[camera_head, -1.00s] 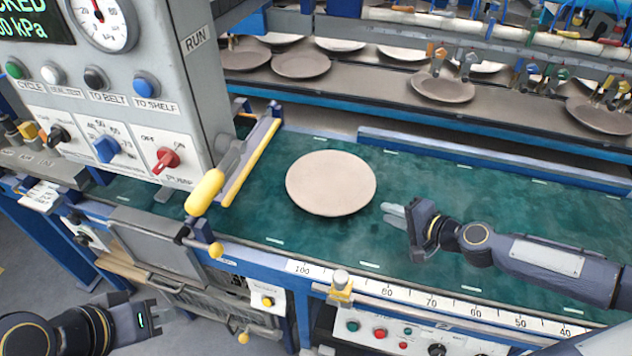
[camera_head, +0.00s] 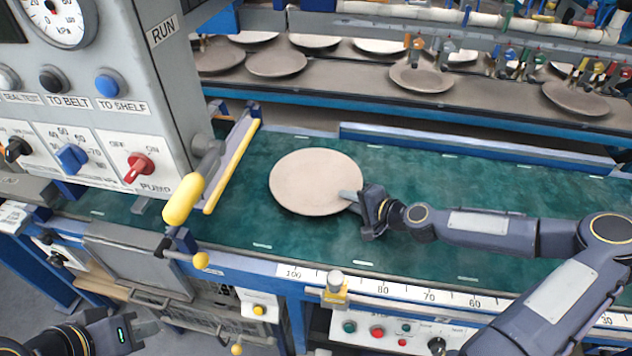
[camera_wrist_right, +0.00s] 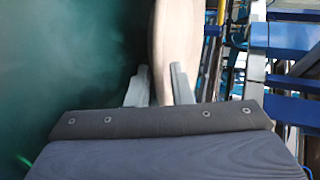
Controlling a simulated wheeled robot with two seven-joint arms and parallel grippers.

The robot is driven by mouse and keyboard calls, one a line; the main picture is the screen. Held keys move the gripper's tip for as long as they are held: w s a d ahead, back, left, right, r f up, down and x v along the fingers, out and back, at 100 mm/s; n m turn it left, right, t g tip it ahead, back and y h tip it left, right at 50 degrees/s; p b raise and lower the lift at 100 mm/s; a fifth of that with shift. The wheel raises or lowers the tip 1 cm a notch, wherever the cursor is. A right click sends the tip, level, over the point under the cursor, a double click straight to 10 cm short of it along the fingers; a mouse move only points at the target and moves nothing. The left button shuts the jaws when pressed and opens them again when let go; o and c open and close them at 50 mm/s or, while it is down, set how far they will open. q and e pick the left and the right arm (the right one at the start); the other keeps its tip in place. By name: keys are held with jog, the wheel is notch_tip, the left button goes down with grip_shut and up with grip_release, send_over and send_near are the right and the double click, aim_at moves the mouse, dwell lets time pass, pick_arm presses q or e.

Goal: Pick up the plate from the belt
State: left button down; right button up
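A round beige plate (camera_head: 312,178) lies flat on the green belt (camera_head: 480,200), near its left end. My right gripper (camera_head: 352,200) is at the plate's right front rim, one finger above the rim and the other lower, partly hidden. In the right wrist view the plate's edge (camera_wrist_right: 165,45) runs between the two fingers (camera_wrist_right: 160,84), which stand apart; a firm grip is not visible. My left gripper (camera_head: 145,328) is empty, low at the bottom left, away from the belt, with its fingers apart.
A control panel (camera_head: 100,120) with knobs stands at the left, and a yellow-edged bar (camera_head: 232,165) crosses the belt beside it. A numbered rail (camera_head: 400,290) runs along the front. Behind, a shelf (camera_head: 340,78) holds several plates.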

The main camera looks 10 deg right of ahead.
grip_shut()
dwell(1.4)
